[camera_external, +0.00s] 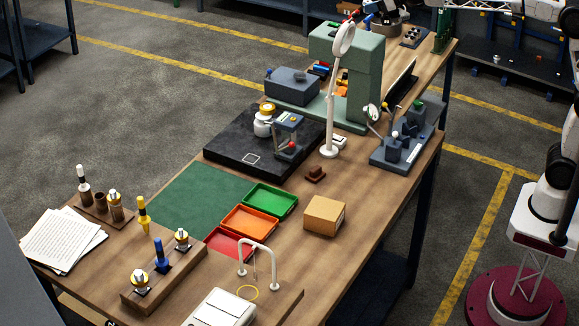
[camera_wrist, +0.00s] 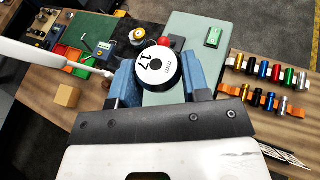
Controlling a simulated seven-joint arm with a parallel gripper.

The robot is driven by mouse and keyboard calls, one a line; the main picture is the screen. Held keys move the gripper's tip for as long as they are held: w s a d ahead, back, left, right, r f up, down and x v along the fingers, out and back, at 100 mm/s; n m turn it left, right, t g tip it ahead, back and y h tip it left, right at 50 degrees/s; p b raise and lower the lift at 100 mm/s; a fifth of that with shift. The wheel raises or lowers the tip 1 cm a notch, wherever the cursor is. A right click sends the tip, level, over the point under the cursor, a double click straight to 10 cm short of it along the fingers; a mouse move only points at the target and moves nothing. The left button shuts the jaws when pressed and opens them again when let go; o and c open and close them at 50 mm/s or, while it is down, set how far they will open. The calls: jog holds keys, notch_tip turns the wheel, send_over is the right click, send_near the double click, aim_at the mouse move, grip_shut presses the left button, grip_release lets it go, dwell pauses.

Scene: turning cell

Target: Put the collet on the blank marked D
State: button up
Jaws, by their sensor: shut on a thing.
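In the external view my gripper is at the top edge, partly cut off, and the held piece is hard to make out. Metal-topped pieces stand in a wooden block (camera_external: 150,292) and a brown rack (camera_external: 98,212) at the front left. No letter D can be read, so I cannot tell which blank is marked D.
A white magnifier lamp (camera_external: 331,105) stands beside the machine. A cardboard box (camera_external: 324,215), coloured trays (camera_external: 270,199) and a white arched stand (camera_external: 258,248) are on the bench. Rows of coloured cylinders (camera_wrist: 264,70) lie at the right in the wrist view. The green mat (camera_external: 195,205) has clear room.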

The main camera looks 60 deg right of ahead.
jog(key=shift+w+d+f+m+t+h, duration=0.7)
jog(key=shift+d+f+m+h, duration=1.6)
jog(key=shift+d+f, duration=5.25)
notch_tip(320, 180, down, 21)
jog(key=s+h, duration=0.1)
jog(key=s, duration=0.1)
jog(key=shift+d+m, duration=0.2)
jog(key=shift+m, duration=0.1)
jog(key=shift+r, duration=0.2)
